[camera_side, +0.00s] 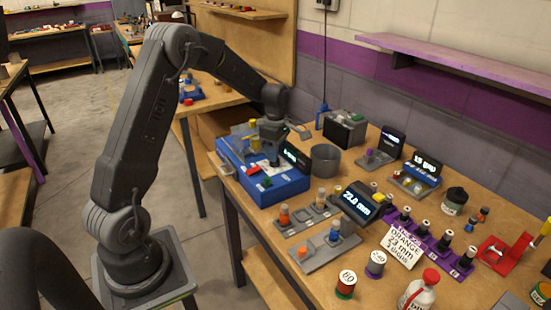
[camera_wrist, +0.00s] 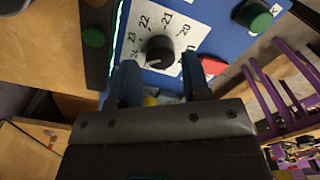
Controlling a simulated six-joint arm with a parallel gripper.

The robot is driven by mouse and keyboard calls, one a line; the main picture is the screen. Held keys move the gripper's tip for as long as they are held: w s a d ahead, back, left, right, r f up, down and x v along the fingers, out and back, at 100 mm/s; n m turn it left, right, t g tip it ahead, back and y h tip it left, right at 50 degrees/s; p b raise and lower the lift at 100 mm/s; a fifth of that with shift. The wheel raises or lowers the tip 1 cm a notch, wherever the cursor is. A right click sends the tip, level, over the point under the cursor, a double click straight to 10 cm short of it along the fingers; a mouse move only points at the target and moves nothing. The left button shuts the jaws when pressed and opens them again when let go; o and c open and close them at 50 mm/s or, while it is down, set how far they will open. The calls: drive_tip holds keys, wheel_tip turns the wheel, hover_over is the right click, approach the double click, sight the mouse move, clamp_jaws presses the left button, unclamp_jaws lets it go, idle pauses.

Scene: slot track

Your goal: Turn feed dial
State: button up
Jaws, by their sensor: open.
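The feed dial (camera_wrist: 160,50) is a round black knob on a white plate (camera_wrist: 145,22) with numbers around it, including 23, 22, 21 and 20. The plate is on top of a blue box (camera_side: 285,191). In the wrist view my gripper (camera_wrist: 159,60) is open, with a dark finger to each side of the dial's near edge. I cannot tell whether the fingers touch it or which number it points to. In the side view my gripper (camera_side: 271,158) is low over the box and hides the dial. A tilted display (camera_side: 358,203) appears to read 22.0 mm.
A green button (camera_wrist: 258,18) and a red part (camera_wrist: 213,65) are on the box near the dial. A grey cup (camera_side: 325,160) and a dark display (camera_side: 295,155) stand beside the box. A card (camera_side: 402,247) reads ORANGE, 23 mm, 3 drops. Small bottles stand to the right.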

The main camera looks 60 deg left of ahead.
drive_tip(key=shift+f, duration=1.45)
drive_tip(key=c, duration=0.6)
